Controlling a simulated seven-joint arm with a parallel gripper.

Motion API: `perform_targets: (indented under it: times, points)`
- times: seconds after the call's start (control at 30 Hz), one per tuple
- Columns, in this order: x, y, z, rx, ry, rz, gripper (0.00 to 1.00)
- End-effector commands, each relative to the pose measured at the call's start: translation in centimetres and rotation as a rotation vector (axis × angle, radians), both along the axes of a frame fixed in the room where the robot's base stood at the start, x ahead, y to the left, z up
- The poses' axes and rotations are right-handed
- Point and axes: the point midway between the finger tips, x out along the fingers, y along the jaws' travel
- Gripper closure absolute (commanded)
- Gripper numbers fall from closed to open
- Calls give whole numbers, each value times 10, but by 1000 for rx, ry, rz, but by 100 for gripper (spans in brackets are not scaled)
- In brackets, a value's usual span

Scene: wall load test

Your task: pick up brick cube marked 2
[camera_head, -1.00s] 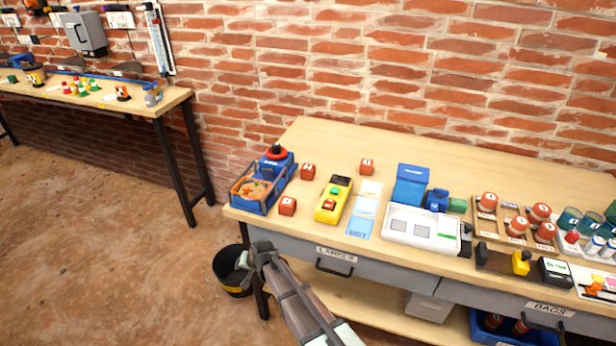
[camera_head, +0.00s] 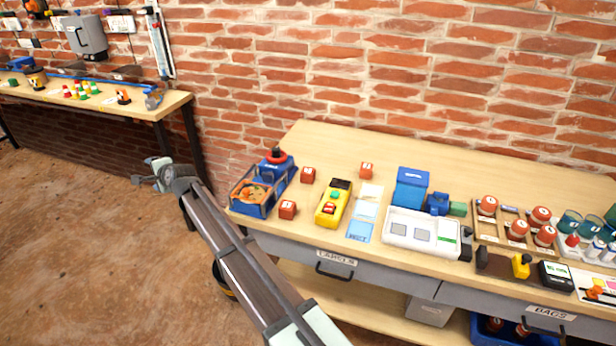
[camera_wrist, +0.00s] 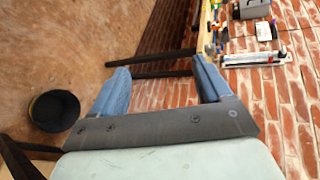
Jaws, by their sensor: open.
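Three brick-red cubes with white marks stand on the near bench in the head view. One cube (camera_head: 287,210) is near the front edge, one (camera_head: 308,175) is behind it, and one (camera_head: 366,170) is farther right. Their marks are too small to read, so I cannot tell which is cube 2. My gripper (camera_head: 145,174) is left of the bench, beyond its left end and away from all the cubes. In the wrist view my gripper (camera_wrist: 159,66) has its two fingers wide apart with nothing between them. No cube shows in the wrist view.
A blue crate (camera_head: 236,198) stands at the bench's left end, left of the cubes. A black bucket (camera_wrist: 54,111) is on the floor. A second bench (camera_head: 172,103) stands at the left along the brick wall.

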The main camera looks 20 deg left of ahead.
Motion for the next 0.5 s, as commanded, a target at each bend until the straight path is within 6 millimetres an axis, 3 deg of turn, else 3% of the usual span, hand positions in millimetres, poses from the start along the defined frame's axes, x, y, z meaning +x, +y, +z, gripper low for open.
perform_targets:
  times: [0.1,0.27,0.37,0.5]
  points:
    - [25,-2,19,-10,75,-33,22]
    - [63,-25,21,-86,177,-80,22]
    - [92,-47,17,-155,242,-120,22]
    - [144,-97,9,-288,359,-212,22]
